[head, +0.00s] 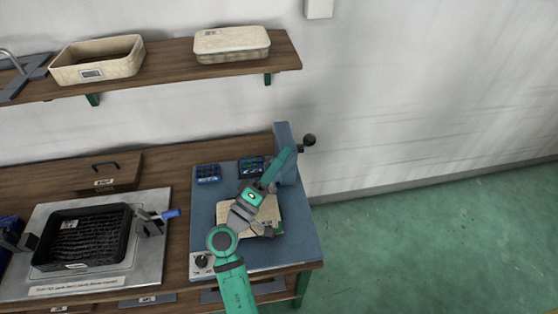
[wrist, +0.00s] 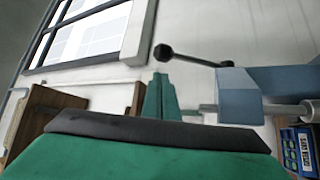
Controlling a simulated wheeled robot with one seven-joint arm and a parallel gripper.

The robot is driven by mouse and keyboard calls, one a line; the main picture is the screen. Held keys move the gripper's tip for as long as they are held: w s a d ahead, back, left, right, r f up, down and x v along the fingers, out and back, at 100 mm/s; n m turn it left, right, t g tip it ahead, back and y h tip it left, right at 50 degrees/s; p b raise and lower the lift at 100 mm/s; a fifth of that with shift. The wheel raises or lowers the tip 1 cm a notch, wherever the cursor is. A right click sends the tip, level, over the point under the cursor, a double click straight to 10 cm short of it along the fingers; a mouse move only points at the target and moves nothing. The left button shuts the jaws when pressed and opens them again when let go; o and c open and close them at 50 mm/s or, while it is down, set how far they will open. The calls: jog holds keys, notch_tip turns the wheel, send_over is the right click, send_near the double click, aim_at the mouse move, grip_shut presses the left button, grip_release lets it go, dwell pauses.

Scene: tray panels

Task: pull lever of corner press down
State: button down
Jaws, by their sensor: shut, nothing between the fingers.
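The corner press (head: 283,135) is a blue-grey column at the back right of the bench; its blue-grey head also shows in the wrist view (wrist: 240,95). Its lever ends in a black ball (head: 309,140), sticking out to the right of the column. In the wrist view the lever is a dark rod with the ball (wrist: 165,52) at its left end. My gripper (wrist: 160,95) is shut and empty, its green fingers below the ball in that picture, with a gap visible between. In the head view my gripper (head: 287,158) is beside the column, partly covering it.
A beige panel (head: 232,212) lies on the blue base (head: 300,235) under my arm. A black tray (head: 125,240) sits in a metal fixture at left. A shelf (head: 180,72) with beige trays hangs above. Floor at right is clear.

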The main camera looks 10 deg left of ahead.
jog(key=x, duration=0.6)
jog(key=shift+w+d, duration=0.2)
jog(key=shift+w, duration=0.05)
jog(key=shift+r, duration=0.1)
